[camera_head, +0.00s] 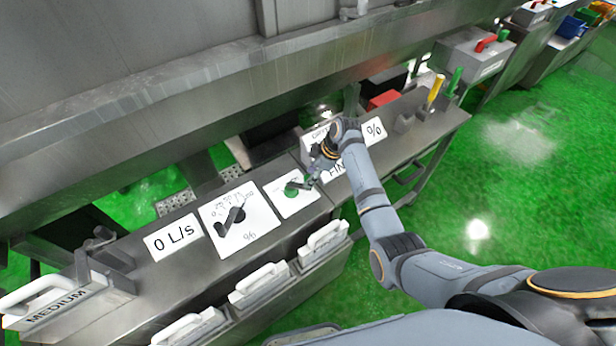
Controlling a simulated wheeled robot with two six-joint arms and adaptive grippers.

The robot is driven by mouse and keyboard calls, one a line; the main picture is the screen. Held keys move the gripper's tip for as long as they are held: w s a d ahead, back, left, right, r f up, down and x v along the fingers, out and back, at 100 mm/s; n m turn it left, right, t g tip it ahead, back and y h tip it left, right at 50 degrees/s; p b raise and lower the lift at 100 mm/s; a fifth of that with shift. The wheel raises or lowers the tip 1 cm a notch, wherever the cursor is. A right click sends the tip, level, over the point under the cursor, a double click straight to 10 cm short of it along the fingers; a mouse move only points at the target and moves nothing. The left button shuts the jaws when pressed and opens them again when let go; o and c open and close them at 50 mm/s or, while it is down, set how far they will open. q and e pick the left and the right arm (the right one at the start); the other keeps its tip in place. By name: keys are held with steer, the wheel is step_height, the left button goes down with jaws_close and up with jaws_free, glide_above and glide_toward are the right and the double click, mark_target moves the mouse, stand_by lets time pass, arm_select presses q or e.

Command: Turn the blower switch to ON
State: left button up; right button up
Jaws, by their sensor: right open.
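A small white panel (281,202) on the grey steel console carries a switch (291,190) with a green round face and a dark lever pointing right. My right gripper (313,179) is open, close above the right side of this switch. I cannot tell whether its fingers touch the lever. Its body partly hides the labels behind it. Left of the switch is a larger white dial plate (256,231) with a black knob (231,221) and percent marks. My left gripper is not in view.
A "0 L/s" label (173,237) lies left of the dial. White-handled boxes (262,285) line the console's front, and a "MEDIUM" box (60,303) stands at far left. Yellow (435,90) and green (454,82) handles rise at the right. Green floor lies clear at right.

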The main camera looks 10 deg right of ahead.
mark_target(298, 184)
steer(key=shift+x, duration=1.55)
jaws_close()
